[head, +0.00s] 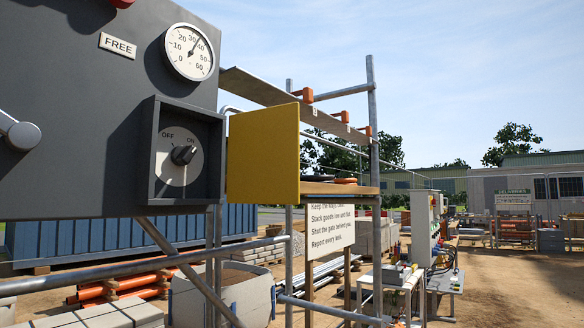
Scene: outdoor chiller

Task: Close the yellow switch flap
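The yellow switch flap (264,153) stands swung open to the right of the recessed switch box (152,150) on the dark grey panel (75,75). The flap sticks out from the box's right side, so the box front is uncovered. The knob's exact setting is hard to read. My gripper is not in view.
A dial gauge (189,52), a FREE label (117,46) and a grey lever (19,133) are also on the panel. Scaffold tubes (372,120) and a plank (290,104) stand behind the flap. A horizontal rail (110,268) runs below the panel.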

